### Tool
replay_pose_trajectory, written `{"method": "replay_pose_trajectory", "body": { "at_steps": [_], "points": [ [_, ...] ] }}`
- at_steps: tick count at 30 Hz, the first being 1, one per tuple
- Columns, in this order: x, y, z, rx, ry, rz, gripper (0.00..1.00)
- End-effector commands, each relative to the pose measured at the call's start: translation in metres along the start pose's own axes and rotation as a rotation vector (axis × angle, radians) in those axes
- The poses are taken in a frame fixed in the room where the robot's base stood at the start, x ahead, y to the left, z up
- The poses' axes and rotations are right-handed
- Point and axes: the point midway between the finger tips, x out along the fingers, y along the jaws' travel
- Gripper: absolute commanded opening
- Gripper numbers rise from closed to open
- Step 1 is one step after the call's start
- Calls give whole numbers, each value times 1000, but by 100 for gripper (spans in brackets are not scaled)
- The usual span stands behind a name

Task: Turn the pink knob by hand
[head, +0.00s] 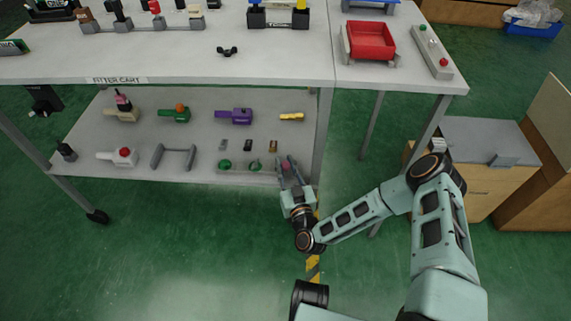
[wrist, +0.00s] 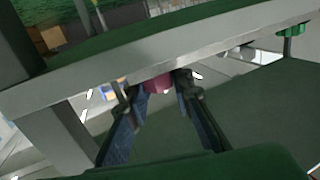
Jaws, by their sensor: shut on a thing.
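The pink knob (head: 286,166) is on the lower shelf of the cart, at its front edge near the right leg. In the wrist view the pink knob (wrist: 158,84) shows between the two fingertips, partly hidden by them and by the shelf edge. My gripper (head: 288,166) reaches in from the front and is shut on the knob, one finger on each side. In the wrist view my gripper (wrist: 155,84) has dark fingers with blue inner faces.
The cart's right leg (head: 323,140) stands close to the right of my gripper. The upper shelf (head: 200,65) overhangs the lower shelf (head: 200,140). The green floor in front is mostly clear.

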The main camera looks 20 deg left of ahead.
Motion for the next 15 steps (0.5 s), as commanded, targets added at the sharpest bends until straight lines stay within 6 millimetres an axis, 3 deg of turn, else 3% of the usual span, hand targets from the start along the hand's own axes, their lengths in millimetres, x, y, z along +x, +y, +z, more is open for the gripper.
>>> {"method": "replay_pose_trajectory", "body": {
  "at_steps": [15],
  "points": [
    [-1,-1,-1,1,-1,140,0]
  ]
}}
